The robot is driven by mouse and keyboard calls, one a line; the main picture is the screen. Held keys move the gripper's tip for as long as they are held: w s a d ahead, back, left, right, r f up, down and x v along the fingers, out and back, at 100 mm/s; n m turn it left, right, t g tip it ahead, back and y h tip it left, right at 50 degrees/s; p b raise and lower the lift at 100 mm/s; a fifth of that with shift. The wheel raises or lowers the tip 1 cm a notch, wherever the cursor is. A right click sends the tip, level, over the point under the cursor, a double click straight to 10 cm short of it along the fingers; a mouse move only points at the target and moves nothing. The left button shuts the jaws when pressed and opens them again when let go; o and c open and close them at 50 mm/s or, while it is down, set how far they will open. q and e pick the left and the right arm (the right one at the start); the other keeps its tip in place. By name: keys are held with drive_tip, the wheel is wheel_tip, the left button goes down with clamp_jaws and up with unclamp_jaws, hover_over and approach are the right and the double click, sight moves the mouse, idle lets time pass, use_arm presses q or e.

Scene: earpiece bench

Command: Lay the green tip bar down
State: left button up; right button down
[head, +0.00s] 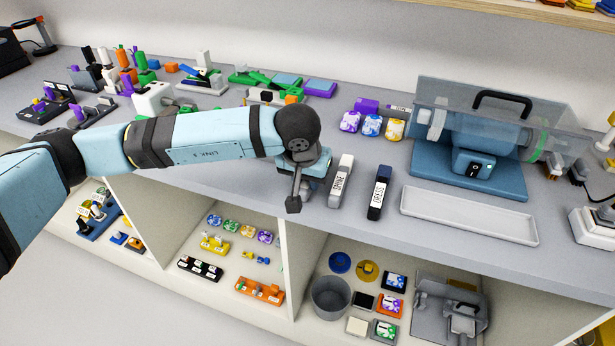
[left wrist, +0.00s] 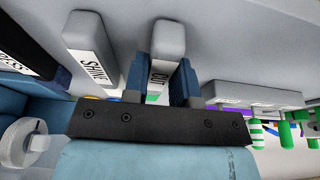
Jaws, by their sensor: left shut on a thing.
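My left gripper (head: 311,187) is low over the front part of the bench, left of the bar marked SHINE (head: 341,181). In the left wrist view, its two blue fingers (left wrist: 163,80) are shut on a grey bar with a white label that seems to read CUT (left wrist: 166,42). A little green shows at the bar's near end, low between the fingers. In the head view the gripper and wrist mostly hide this bar. I cannot tell whether it touches the bench. The SHINE bar also shows in the left wrist view (left wrist: 90,45). My right gripper is not in view.
A dark bar marked DRESS (head: 379,192) lies right of SHINE. A pale empty tray (head: 468,217) and a blue machine with a clear hood (head: 470,170) stand farther right. Shelves below the bench hold small parts and a grey bin (head: 330,298).

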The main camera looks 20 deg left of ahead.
use_arm(q)
drive_tip(key=shift+f, duration=0.15)
drive_tip(key=o, duration=1)
drive_tip(key=shift+r, duration=0.25)
drive_tip(key=v, duration=1.3)
drive_tip(key=shift+s+r, duration=0.15)
drive_tip(key=shift+s, duration=0.05)
